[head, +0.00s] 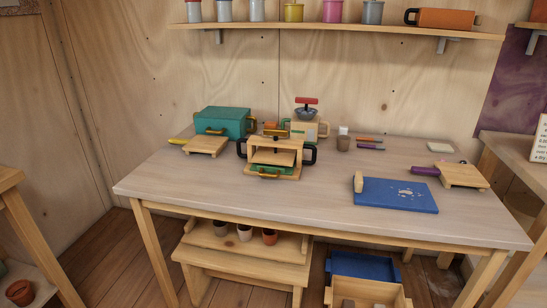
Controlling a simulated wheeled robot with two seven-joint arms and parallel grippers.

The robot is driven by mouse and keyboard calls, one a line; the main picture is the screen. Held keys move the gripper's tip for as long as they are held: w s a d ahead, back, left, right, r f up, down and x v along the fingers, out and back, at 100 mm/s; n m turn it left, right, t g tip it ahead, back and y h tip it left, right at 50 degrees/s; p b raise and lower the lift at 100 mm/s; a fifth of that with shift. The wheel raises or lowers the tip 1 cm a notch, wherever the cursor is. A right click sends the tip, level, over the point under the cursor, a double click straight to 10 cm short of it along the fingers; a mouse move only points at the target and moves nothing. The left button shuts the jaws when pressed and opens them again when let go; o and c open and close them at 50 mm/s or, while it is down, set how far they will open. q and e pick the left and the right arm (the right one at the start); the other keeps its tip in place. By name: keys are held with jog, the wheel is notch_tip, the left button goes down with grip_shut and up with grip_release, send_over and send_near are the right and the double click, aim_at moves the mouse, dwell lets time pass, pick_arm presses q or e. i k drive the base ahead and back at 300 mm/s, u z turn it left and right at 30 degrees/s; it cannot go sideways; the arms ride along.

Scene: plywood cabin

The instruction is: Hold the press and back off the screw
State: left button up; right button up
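The press (276,143) stands on the table, left of the middle. It is a light wooden frame with a black loop handle on each side. A wooden plate (273,157) sits inside the frame, above a green piece with a yellow handle (268,174) at the base. A small orange and yellow part (271,128) shows at the top of the frame, where the screw seems to be; its thread is too small to make out. Neither of my grippers is in view, and nothing touches the press.
Close behind the press stands a cream device with a red-topped handle (306,102). A teal box (223,122) and a wooden board (206,145) are to its left. A blue board (396,195) lies front right. The table's front left (190,185) is clear.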

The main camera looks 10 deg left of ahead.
aim_at(276, 132)
jog(key=u, duration=0.7)
jog(key=i, duration=0.9)
jog(key=u, duration=0.2)
